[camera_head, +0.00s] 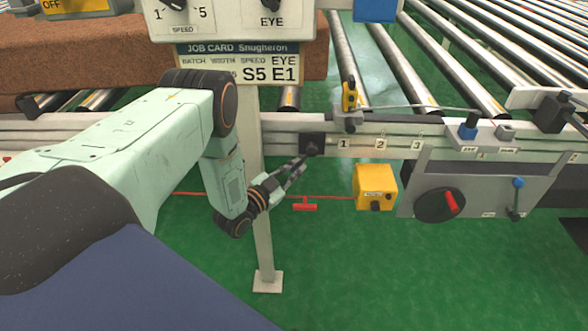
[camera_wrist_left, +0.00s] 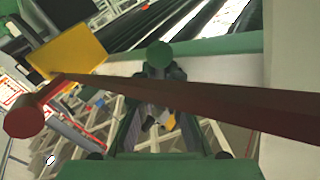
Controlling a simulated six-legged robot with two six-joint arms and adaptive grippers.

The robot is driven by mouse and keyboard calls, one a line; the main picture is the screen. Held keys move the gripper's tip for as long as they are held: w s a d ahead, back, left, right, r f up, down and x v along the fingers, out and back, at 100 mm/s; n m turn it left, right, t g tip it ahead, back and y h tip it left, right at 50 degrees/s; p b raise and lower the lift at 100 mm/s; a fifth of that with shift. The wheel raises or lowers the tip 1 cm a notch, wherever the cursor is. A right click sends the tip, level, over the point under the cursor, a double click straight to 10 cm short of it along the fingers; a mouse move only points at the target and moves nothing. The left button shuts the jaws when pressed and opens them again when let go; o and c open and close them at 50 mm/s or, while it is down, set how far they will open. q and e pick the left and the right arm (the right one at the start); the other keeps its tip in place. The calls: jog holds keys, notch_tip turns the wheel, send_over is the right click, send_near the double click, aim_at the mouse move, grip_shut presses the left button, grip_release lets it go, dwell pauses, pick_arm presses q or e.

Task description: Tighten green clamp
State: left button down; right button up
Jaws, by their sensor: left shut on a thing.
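My left gripper (camera_head: 302,160) reaches the front rail from the left, with its fingertips at a black block (camera_head: 313,141) beside the number 1. In the left wrist view, the dark fingers (camera_wrist_left: 161,75) close around a round green knob (camera_wrist_left: 160,54), which looks like the clamp's knob. The gripper is shut on it. The clamp's green part cannot be made out in the head view, and most of its body is hidden. My right gripper is not in view.
A yellow box (camera_head: 375,187) hangs below the rail. A red pull handle (camera_head: 305,206) hangs on a red cord; a reddish bar crosses the wrist view. A grey post (camera_head: 265,230) stands beside my wrist. A crank panel (camera_head: 475,190) is at right. Green floor is open below.

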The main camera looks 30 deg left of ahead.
pick_arm(q)
jog(key=shift+s+a+f, duration=0.1)
jog(key=shift+f, duration=0.05)
jog(key=shift+s+a+r+m+g+y+p, duration=0.25)
jog(key=shift+r+m+g+y+p, duration=0.85)
jog(key=shift+p, duration=2.45)
jog(key=shift+s+a+r+m+g+y+p, duration=0.15)
jog(key=shift+a+r+m+g+y+p, duration=0.3)
jog(key=shift+r+m+g+p, duration=2.15)
jog(key=shift+s+a+r+m+g+y+p, duration=0.15)
jog(key=shift+m+y+p, duration=0.6)
jog(key=shift+p, duration=3.75)
jog(key=shift+a+n+y, duration=0.1)
jog(key=shift+n+y, duration=0.15)
jog(key=shift+y, duration=0.05)
jog(key=c, duration=1.6)
grip_release()
jog(key=shift+r, duration=0.1)
jog(key=shift+o, duration=1)
jog(key=shift+r, duration=0.1)
